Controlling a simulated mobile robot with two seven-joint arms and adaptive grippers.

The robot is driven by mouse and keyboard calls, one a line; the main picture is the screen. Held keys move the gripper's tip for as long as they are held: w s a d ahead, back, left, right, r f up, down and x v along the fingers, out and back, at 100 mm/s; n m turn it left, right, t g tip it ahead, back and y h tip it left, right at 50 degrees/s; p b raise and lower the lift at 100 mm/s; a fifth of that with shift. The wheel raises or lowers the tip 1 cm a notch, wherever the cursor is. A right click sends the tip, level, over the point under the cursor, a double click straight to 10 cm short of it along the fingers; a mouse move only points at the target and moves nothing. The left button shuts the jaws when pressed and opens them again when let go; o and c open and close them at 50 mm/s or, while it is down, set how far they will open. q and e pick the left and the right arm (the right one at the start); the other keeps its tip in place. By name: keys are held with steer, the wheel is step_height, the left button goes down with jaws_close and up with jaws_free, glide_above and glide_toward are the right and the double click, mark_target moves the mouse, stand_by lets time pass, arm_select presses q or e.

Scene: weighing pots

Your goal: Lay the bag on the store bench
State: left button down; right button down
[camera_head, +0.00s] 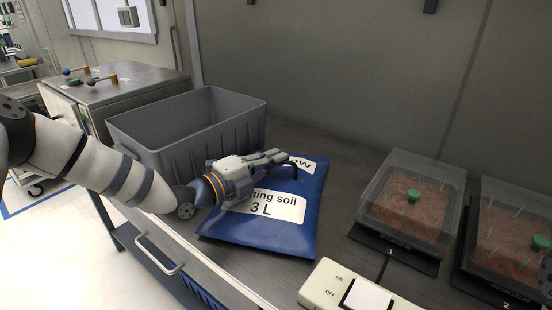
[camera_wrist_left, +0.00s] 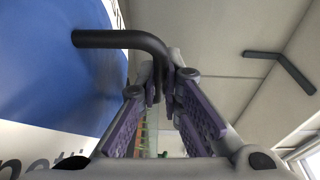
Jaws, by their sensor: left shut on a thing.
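The blue bag (camera_head: 262,236), with white labels reading "tting soil 3 L", lies flat, label up, over the grey bench (camera_head: 340,160). I cannot tell whether its whole underside touches the bench. My left gripper (camera_head: 280,157) reaches across the bag from the left and is shut on its black handle. In the left wrist view the dark bent handle (camera_wrist_left: 125,40) runs from beside the blue bag (camera_wrist_left: 60,75) to between the fingers (camera_wrist_left: 163,85). The gripper hides part of the label. My right gripper is not in view.
A grey open crate (camera_head: 190,125) stands behind and left of the bag. Right of it are clear planter boxes (camera_head: 405,205) (camera_head: 510,240) with soil and green shoots on dark numbered pads. A cream switch box (camera_head: 350,290) is at the front. A bare strip separates bag and planters.

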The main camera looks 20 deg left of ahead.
arm_select(q)
steer(key=shift+r, duration=0.3)
steer(key=c, duration=2.2)
jaws_free()
steer(key=shift+f, duration=0.3)
steer(key=o, duration=0.4)
steer(key=shift+s, duration=0.1)
steer(key=shift+o, duration=0.2)
